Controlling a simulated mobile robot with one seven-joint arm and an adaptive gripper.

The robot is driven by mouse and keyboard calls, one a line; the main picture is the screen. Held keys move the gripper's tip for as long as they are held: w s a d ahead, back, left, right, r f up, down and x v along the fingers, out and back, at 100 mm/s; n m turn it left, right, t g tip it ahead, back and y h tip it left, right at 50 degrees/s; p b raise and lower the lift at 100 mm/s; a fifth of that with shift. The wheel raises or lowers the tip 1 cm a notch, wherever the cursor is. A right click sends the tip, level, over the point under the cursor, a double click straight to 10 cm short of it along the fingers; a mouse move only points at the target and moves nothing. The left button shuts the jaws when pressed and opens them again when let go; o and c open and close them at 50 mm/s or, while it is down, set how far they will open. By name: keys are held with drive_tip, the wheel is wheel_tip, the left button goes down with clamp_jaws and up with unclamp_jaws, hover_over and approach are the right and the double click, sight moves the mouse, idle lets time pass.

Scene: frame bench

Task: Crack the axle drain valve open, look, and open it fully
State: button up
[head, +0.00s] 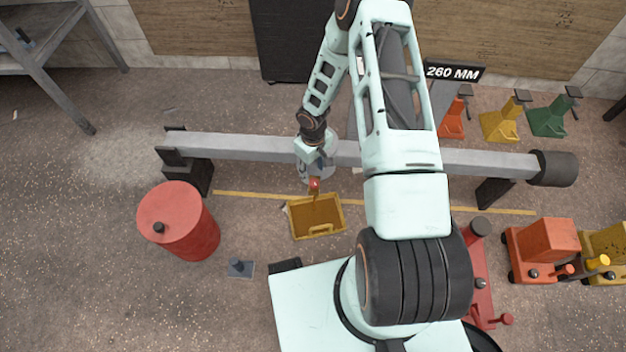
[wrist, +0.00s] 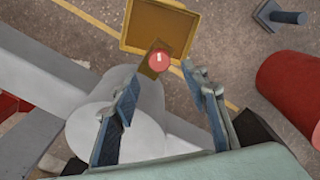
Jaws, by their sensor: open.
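The drain valve shows as a red round knob (head: 314,184) with a small white mark on the front of the axle's grey round housing (wrist: 95,130). In the wrist view the knob (wrist: 159,61) lies just beyond and between my fingertips. A short brown piece beside the knob overlaps the tray; I cannot tell whether it is valve body or fluid. My gripper (wrist: 162,78) is open and empty, its two fingers spread, apart from the knob. A yellow tray (head: 340,214) lies on the floor below the valve; I see no clear pool in it.
The grey axle beam (head: 240,147) runs across on dark stands. A red drum (head: 180,220) stands at left, a small dark block with a peg (head: 240,267) near it. Red and yellow jacks (head: 545,250) stand at right. Floor around the tray is mostly clear.

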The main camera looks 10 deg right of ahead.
sight(313, 181)
wheel_tip(313, 181, down, 6)
drive_tip(key=shift+r+b, duration=0.1)
drive_tip(key=shift+b, duration=0.6)
drive_tip(key=shift+c, duration=0.6)
clamp_jaws()
